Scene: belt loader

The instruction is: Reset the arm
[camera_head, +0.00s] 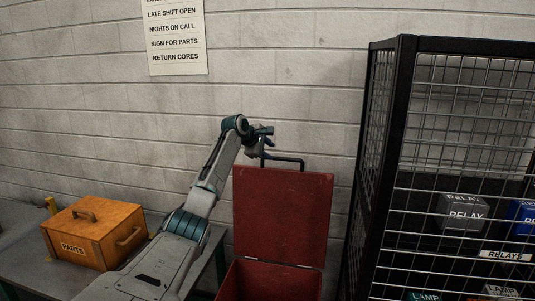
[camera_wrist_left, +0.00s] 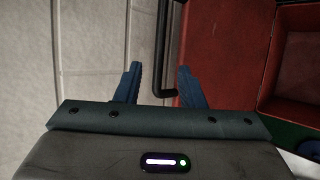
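My left arm reaches up from the bottom of the head view. Its gripper (camera_head: 264,144) is at the top left corner of the raised red lid (camera_head: 283,215), close to the lid's black handle (camera_head: 285,161). In the left wrist view the blue fingers of the left gripper (camera_wrist_left: 158,78) are spread apart. The black handle (camera_wrist_left: 161,50) shows between and beyond them, and I cannot tell whether they touch it. The fingers hold nothing that I can see. My right gripper is in neither view.
The red box (camera_head: 268,282) stands open below its lid. A wire cage (camera_head: 404,130) with relay boxes is close on the right. An orange parts box (camera_head: 90,235) sits on a bench at left. A block wall with a sign (camera_head: 175,38) is behind.

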